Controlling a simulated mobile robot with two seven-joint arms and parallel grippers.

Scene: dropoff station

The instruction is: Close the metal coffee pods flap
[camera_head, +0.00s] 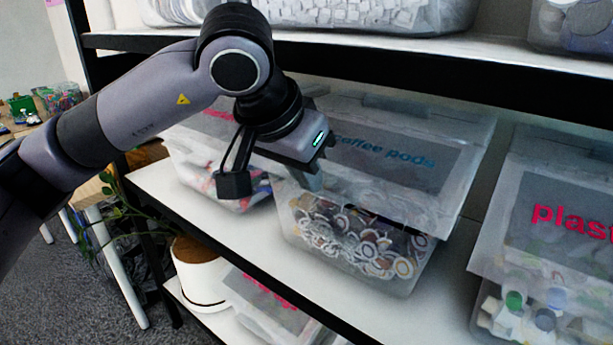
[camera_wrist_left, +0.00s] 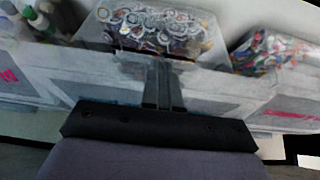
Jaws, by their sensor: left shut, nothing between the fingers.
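The coffee pods bin (camera_head: 372,282) is clear plastic and holds many round metal pods, seen through its front. Its flap (camera_head: 455,165) is translucent, with a grey label reading "coffee pods" in blue. The flap slopes above the pods; I cannot tell how far it is from its closed position. My left gripper (camera_head: 313,181) is shut and empty at the flap's left part; contact is unclear. In the left wrist view the shut fingers (camera_wrist_left: 163,84) point toward the pods bin (camera_wrist_left: 162,28), across the pale flap edge. My right gripper is not in view.
A bin with a red label (camera_head: 207,125) stands to the left, partly behind my arm. A plastics bin (camera_head: 550,265) stands to the right. The upper shelf edge (camera_head: 420,72) runs above. A potted plant (camera_head: 197,270) and another bin (camera_head: 270,305) are below.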

